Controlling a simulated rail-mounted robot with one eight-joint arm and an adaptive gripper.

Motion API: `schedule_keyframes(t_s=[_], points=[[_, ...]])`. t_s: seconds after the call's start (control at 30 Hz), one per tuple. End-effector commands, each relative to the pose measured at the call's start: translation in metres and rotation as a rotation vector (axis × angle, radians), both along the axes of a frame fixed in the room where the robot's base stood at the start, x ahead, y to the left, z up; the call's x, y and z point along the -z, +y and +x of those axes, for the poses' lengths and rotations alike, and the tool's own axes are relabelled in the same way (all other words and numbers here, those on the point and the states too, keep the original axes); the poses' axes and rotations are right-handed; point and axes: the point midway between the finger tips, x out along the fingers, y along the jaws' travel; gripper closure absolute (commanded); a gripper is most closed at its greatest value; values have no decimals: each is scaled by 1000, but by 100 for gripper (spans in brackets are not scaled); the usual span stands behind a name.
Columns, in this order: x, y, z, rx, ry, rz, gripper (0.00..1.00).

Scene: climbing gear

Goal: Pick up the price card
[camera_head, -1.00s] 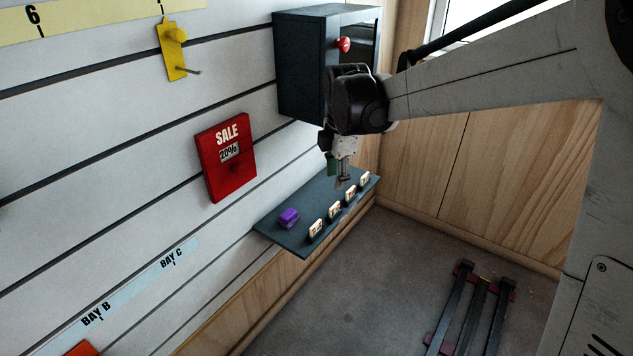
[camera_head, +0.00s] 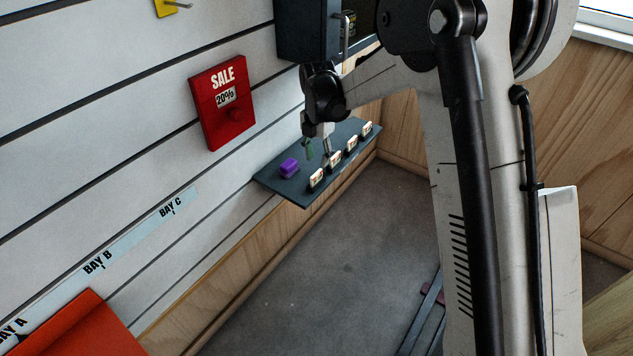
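Several small cream price cards with dark print stand in a row along the front edge of a dark shelf (camera_head: 290,190). The nearest card (camera_head: 317,179) is at the left, the second (camera_head: 335,161) is beside my gripper, and others (camera_head: 351,145) stand further right, up to the far one (camera_head: 366,129). My gripper (camera_head: 327,156) points down just behind or above the second card. I cannot tell whether it touches that card. The fingers are too small to show whether they are open or shut. A green part shows beside the fingers.
A purple block (camera_head: 289,167) lies on the shelf left of my gripper. A red SALE 20% sign (camera_head: 222,104) hangs on the slatted wall, and a dark cabinet (camera_head: 300,30) is above the shelf. An orange-red panel (camera_head: 85,330) is at lower left. The floor (camera_head: 310,270) before the shelf is clear.

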Motion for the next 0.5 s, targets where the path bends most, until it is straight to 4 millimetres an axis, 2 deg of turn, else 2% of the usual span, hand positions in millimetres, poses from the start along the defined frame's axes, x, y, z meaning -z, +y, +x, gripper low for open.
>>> schedule_keyframes(t_s=[0.1, 0.37, 0.5], points=[[17, 0, 0, 1, 0, 0, 69], [29, 0, 0, 1, 0, 0, 69], [45, 2, 1, 1, 0, 0, 69]])
